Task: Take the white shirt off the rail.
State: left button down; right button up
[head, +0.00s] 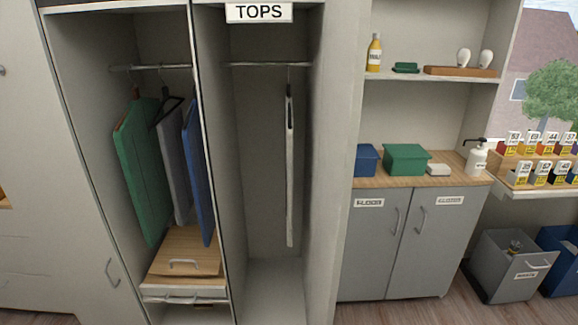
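A white shirt (290,170) hangs on a dark hanger from the rail (268,64) in the wardrobe compartment labelled TOPS. It is seen nearly edge-on as a narrow upright strip, right of the middle of the rail. Its lower end hangs clear above the compartment floor. Neither of my grippers is in view.
The left compartment holds a green garment (140,170), a grey one (174,165) and a blue one (198,170) above a wooden drawer (185,250). A divider (208,150) separates the compartments. Grey cabinets (405,245) and bins (508,268) stand to the right.

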aim_at(289, 120)
jog(key=j+z, duration=0.15)
jog(key=j, duration=0.35)
jog(key=j+z, duration=0.15)
jog(key=j, duration=0.4)
jog(key=k+j+z, duration=0.2)
jog(key=j, duration=0.3)
jog(key=i+j+u, duration=0.15)
jog(key=i+j, duration=0.25)
jog(key=i+j+u, duration=0.1)
jog(key=i+j, duration=0.2)
jog(key=i, duration=0.25)
